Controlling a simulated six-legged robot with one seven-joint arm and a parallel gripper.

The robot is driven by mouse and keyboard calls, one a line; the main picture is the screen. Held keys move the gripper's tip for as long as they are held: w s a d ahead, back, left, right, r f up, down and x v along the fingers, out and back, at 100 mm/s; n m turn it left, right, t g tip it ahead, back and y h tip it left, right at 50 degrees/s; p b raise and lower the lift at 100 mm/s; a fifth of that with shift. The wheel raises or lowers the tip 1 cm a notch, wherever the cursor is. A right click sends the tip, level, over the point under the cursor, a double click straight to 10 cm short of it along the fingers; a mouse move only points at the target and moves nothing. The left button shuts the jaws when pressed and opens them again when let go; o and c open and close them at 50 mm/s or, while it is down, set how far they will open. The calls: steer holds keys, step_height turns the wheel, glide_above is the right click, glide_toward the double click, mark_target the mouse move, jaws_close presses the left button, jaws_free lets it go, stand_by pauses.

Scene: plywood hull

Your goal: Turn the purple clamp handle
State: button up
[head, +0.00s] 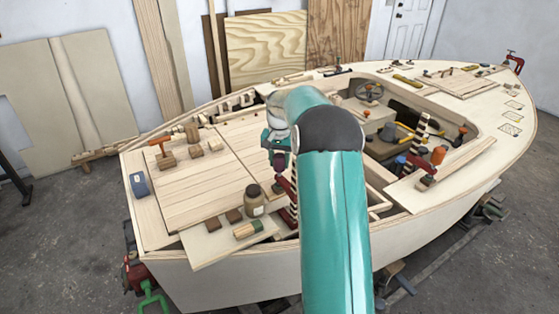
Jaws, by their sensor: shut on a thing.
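The purple clamp handle (280,164) shows as a small dark purple piece left of my arm, on top of a red clamp (286,188) at the near side of the boat deck. My gripper (277,152) is small in view, pointing down over the handle and shut on it. The fingers are mostly too small to make out. My large teal arm hides what lies right of and behind the clamp.
A blue box (139,184) and an orange-handled tool (161,145) are farther left. Another red clamp (423,178) stands right of my arm. The left deck planks are mostly clear.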

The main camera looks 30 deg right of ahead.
steer(key=n, duration=0.6)
steer(key=shift+f, duration=0.1)
steer(key=n, duration=0.6)
steer(key=shift+n, duration=0.4)
steer(key=n, duration=0.6)
steer(key=shift+s+a, duration=0.1)
steer(key=n, duration=0.6)
steer(key=shift+n, duration=0.3)
steer(key=o, duration=1)
